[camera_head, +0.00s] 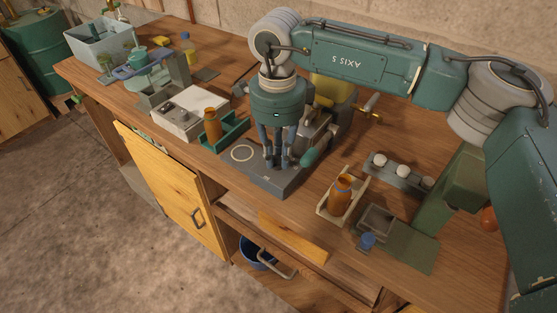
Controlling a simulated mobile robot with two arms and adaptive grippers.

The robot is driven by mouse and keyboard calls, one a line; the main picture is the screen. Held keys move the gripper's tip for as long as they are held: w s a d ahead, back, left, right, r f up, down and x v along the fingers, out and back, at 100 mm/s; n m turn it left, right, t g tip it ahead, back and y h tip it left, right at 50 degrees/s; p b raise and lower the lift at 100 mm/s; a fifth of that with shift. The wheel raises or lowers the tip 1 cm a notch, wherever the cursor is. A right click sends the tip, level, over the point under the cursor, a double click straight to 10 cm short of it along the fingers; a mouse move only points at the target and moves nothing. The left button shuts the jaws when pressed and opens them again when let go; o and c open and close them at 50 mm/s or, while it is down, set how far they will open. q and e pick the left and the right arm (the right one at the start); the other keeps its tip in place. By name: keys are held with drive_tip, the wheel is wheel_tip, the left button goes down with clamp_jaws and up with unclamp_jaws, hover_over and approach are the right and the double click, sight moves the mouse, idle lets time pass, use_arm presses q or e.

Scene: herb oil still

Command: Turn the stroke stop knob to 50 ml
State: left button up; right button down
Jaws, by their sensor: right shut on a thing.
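My right gripper (279,162) points straight down at the front of the grey filling machine, over its base plate (265,180). Its fingers are shut on a small part there, at the place of the stroke stop knob. The fingers hide the knob, and its scale and setting cannot be read. A green handle (311,157) sticks out just right of the fingers. The machine's yellowish upper part (333,88) and a brass fitting (370,114) show behind my wrist. My left gripper is not in view.
Left of the machine, an amber bottle (212,126) stands in a green holder beside a white box (181,112). A green press-like stand (452,190) is farther right. The bench front between machine and tray is clear.

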sight(277, 158)
drive_tip(key=shift+a+m+b, duration=0.1)
drive_tip(key=shift+m+b, duration=0.2)
drive_tip(key=shift+m, duration=0.2)
drive_tip(key=shift+r, duration=0.1)
drive_tip(key=c, duration=1.6)
unclamp_jaws()
wheel_tip(277, 158, up, 12)
